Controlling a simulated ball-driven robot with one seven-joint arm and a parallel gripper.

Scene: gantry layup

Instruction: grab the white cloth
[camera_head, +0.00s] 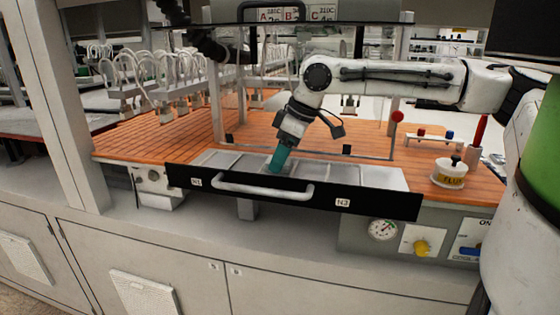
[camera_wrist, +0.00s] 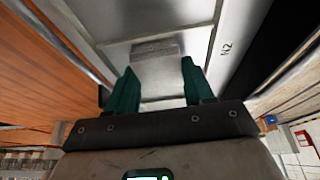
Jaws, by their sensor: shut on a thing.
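My gripper (camera_head: 279,158) reaches down into the middle part of an open black-fronted drawer (camera_head: 380,203). In the wrist view, its two teal fingers (camera_wrist: 156,88) stand apart, shut on a pale grey-white piece. This looks like the white cloth (camera_wrist: 155,48), a small folded, block-like shape at the fingertips, over the pale compartment floor. Its exact edges are hard to tell against that floor. In the head view the fingers and the drawer front hide most of it.
The drawer has several shallow compartments, a bar handle (camera_head: 262,190) and number labels. An orange slatted bench top (camera_head: 140,140) surrounds it. A flux pot (camera_head: 449,173) stands at right. White looped items hang at left.

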